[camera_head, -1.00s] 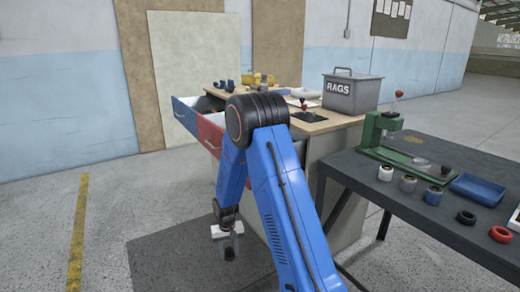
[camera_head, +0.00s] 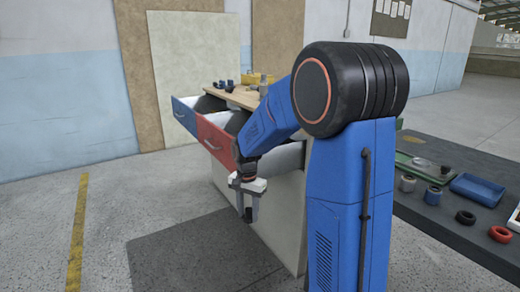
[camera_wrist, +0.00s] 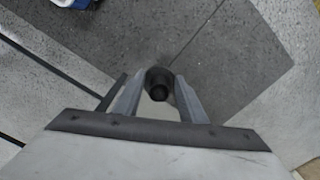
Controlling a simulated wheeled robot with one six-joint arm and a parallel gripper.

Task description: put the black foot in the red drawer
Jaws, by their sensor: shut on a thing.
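My gripper (camera_head: 248,212) is in front of the cabinet, below and to the right of the red drawer (camera_head: 213,140). It points down and is shut on the black foot, a small dark round piece that shows between the fingers in the wrist view (camera_wrist: 159,82). The red drawer is pulled out, with its front facing left and its top open; my arm hides part of it. The inside looks dark in the head view, and I cannot tell what it holds.
A blue drawer (camera_head: 185,117) stands open beyond the red one, and a pale open drawer (camera_head: 283,160) is nearer, partly behind my arm. The wooden cabinet top (camera_head: 238,95) carries small parts. A dark table (camera_head: 440,215) with rings and a blue tray (camera_head: 477,189) stands right.

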